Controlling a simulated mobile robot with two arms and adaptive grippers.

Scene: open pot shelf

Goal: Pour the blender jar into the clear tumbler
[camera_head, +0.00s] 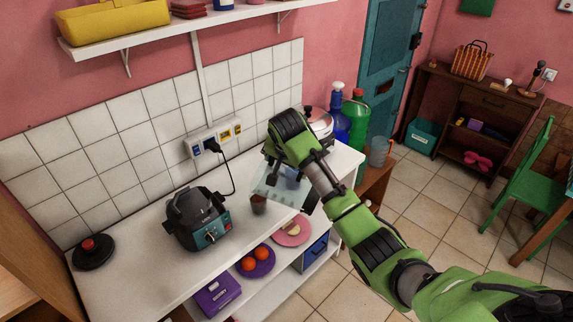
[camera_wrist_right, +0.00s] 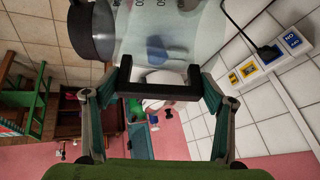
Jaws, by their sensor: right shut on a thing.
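The blender jar (camera_head: 268,184) is see-through with a dark collar at its right end. It is tipped far over above the white counter, its mouth end to the left. In the wrist view the jar (camera_wrist_right: 190,25) shows printed marks; its dark collar (camera_wrist_right: 90,32) is at upper left. My right gripper (camera_head: 272,160) is shut on the jar's black handle (camera_wrist_right: 160,88). A small tumbler (camera_head: 258,204) with a brownish look stands just below the jar's left end. Its contents and any stream are too small to tell. My left gripper is not in view.
A black and teal appliance (camera_head: 199,219) stands left of the tumbler, its cord running to a wall socket strip (camera_head: 213,138). A black disc with a red knob (camera_head: 92,252) lies far left. A pot (camera_head: 319,124) and bottles (camera_head: 355,115) stand behind my gripper.

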